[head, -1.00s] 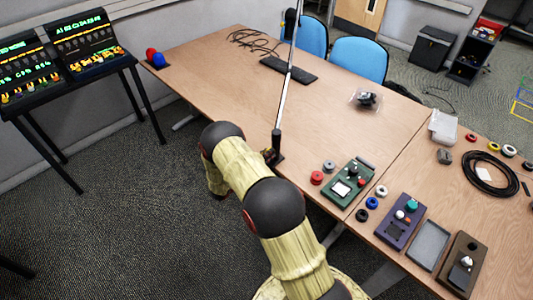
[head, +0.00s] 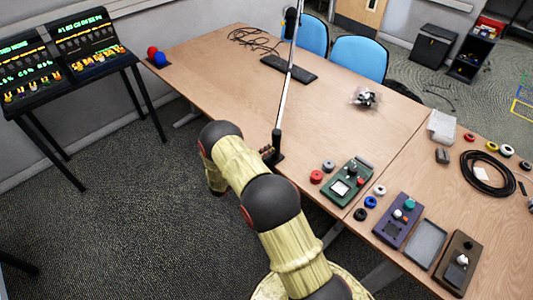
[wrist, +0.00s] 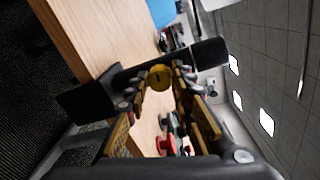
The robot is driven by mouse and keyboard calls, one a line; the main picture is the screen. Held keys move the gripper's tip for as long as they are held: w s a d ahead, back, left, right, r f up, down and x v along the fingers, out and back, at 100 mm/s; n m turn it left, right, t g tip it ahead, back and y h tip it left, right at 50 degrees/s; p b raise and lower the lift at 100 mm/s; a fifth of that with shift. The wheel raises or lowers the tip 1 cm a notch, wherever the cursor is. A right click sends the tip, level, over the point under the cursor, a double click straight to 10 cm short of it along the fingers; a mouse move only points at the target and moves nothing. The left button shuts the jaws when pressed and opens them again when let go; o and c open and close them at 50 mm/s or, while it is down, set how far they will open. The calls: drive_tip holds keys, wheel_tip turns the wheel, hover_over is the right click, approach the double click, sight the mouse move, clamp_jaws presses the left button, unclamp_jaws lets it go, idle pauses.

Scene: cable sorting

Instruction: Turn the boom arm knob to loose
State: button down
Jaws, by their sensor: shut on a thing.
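The boom arm (head: 284,100) is a thin silver pole rising from a black post and base (head: 277,146) at the table's near edge. In the wrist view the black post (wrist: 205,54) lies sideways, with its flat base (wrist: 88,102) to the left. The round yellow knob (wrist: 160,77) sits on the post and faces my wrist camera. My gripper (wrist: 160,84) has its fingers on either side of the knob, shut on it. In the head view my gripper (head: 266,152) is small, beside the post, and the knob cannot be made out.
A green control box (head: 347,182), a purple box (head: 397,220) and a brown box (head: 458,263) lie on the table to the right, among small coloured rolls. A black keyboard (head: 289,69) lies behind the post.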

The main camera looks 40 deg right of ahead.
drive_tip(key=shift+w+n, duration=0.1)
drive_tip(key=shift+n, duration=0.4)
drive_tip(key=c, duration=1.5)
unclamp_jaws()
drive_tip(key=shift+a, duration=0.15)
drive_tip(key=s+a, duration=0.1)
drive_tip(key=a, duration=1)
drive_tip(key=shift+a+r, duration=0.3)
drive_tip(key=shift+a, duration=0.05)
